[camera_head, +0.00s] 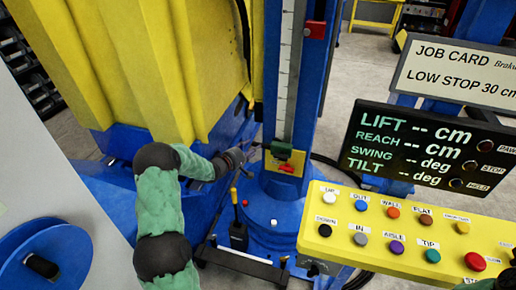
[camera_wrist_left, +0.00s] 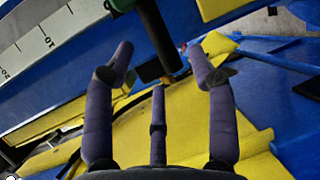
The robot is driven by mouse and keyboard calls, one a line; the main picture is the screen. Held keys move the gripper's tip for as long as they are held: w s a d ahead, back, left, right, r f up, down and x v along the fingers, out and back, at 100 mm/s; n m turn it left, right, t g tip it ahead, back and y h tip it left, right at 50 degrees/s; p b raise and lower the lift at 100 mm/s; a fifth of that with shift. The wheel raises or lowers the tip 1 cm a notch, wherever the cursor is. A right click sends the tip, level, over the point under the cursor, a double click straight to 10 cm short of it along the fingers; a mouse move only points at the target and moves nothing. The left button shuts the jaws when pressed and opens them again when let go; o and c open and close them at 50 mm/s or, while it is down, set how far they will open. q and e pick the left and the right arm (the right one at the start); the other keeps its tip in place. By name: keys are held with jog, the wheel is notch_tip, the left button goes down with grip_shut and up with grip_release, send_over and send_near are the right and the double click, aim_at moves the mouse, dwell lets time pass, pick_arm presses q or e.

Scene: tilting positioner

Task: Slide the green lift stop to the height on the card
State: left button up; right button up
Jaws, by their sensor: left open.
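The green lift stop (camera_head: 281,150) sits low on the scale strip (camera_head: 288,70) of the upright blue column. In the left wrist view a bit of the green stop (camera_wrist_left: 121,4) shows at the top edge, with a dark bar (camera_wrist_left: 158,35) reaching down from it. My left gripper (camera_head: 252,148) is just left of the stop. In its wrist view the fingers (camera_wrist_left: 160,62) are spread around the bar's end, with no grip visible. The job card (camera_head: 455,75) reads "LOW STOP 30 cm", cut off at the frame edge. My right gripper is not visible.
A red stop (camera_head: 315,29) sits higher on the column. The display (camera_head: 425,145) shows dashes for lift, reach, swing and tilt. A yellow button panel (camera_head: 400,235) stands at lower right. A large yellow ribbed part (camera_head: 120,60) fills the left, close to my left arm.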

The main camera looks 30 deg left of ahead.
aim_at(257, 145)
pick_arm(q)
jog(key=shift+b+x, duration=0.55)
jog(key=shift+x, duration=1.6)
grip_shut()
